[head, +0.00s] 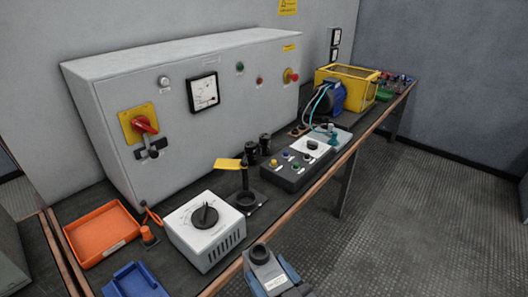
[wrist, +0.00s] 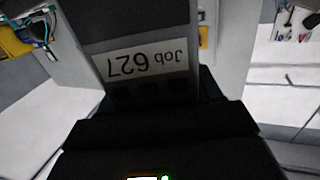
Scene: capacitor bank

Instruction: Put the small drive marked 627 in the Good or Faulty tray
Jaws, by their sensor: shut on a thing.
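The small drive (wrist: 137,25) is a dark grey box with a white label (wrist: 147,60) reading "Job 627", upside down in the wrist view. My gripper (wrist: 155,100) is shut on it; the dark gripper body fills the bottom of that view. An orange tray (head: 95,236) lies at the left of the bench in the head view, with a small label too small to read. I cannot tell which is Good or Faulty.
A white box with a black dial (head: 205,230) stands right of the trays. A black stand with a yellow tag (head: 229,164) is beside it. A large grey cabinet (head: 190,100) lines the back. A button box (head: 297,165) and blue motor (head: 330,98) sit farther right. Floor is clear at right.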

